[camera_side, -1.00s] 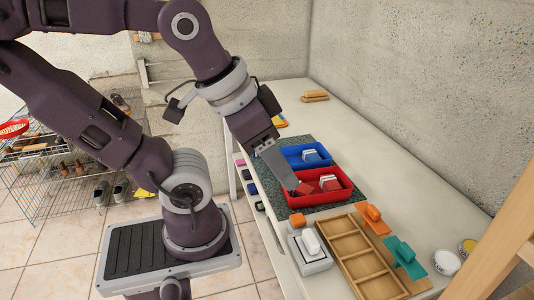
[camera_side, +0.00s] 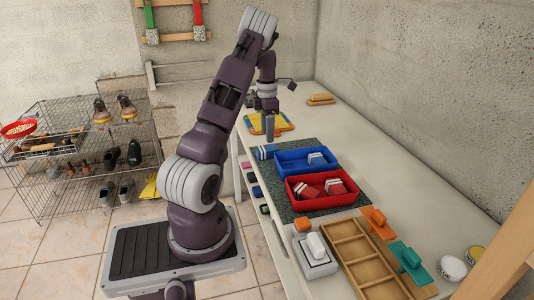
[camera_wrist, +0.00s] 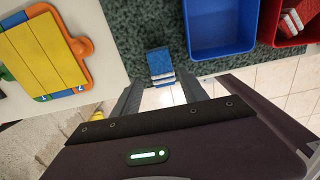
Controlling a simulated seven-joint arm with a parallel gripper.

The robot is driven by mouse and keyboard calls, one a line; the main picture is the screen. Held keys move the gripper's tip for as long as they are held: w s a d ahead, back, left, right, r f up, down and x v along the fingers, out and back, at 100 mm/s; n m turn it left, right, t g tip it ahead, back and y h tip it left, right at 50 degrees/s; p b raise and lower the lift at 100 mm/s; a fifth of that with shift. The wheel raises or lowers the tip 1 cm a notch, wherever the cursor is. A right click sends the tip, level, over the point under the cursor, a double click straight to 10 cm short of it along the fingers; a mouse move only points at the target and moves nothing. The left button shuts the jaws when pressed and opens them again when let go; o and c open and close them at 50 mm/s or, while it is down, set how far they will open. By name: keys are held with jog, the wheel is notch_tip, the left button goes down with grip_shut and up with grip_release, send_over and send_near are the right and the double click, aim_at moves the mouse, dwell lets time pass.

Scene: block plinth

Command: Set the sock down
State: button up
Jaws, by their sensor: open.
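A blue folded sock with white stripes (camera_side: 265,152) lies on the dark speckled mat (camera_side: 297,206), beside the blue bin (camera_side: 290,169). It also shows in the wrist view (camera_wrist: 160,66), between my fingers as seen from above. My gripper (camera_side: 270,139) is open and empty, pointing down a little above this sock; it also shows in the wrist view (camera_wrist: 161,92). The blue bin holds another blue-and-white sock (camera_side: 317,159). The red bin (camera_side: 318,203) holds two red-and-white socks, one at left (camera_side: 309,191) and one at right (camera_side: 336,187).
A yellow, blue and orange board (camera_side: 266,123) lies just beyond the mat. A wooden compartment tray (camera_side: 362,259), an orange-handled tool (camera_side: 378,222) and a teal-handled tool (camera_side: 409,257) lie at the near end.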

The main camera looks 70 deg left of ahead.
aim_at(267, 148)
notch_tip(267, 148, down, 7)
jog(key=shift+s+f, duration=0.15)
jog(key=shift+f, duration=0.05)
jog(key=shift+d, duration=0.1)
grip_shut()
notch_tip(267, 148, up, 9)
jog(key=shift+r, duration=0.2)
jog(key=w+d+r+m, duration=0.1)
jog(key=w+d+m, duration=0.4)
jog(key=d+m, duration=0.85)
jog(key=a+f+m, duration=0.1)
jog(key=f, duration=0.2)
jog(key=f+m, duration=0.2)
jog(key=f, duration=0.1)
jog(key=a+f+m, duration=0.1)
jog(key=f, duration=0.2)
jog(key=shift+w+a+f, duration=0.2)
jog(key=shift+a+f, duration=0.1)
jog(key=shift+f, duration=0.05)
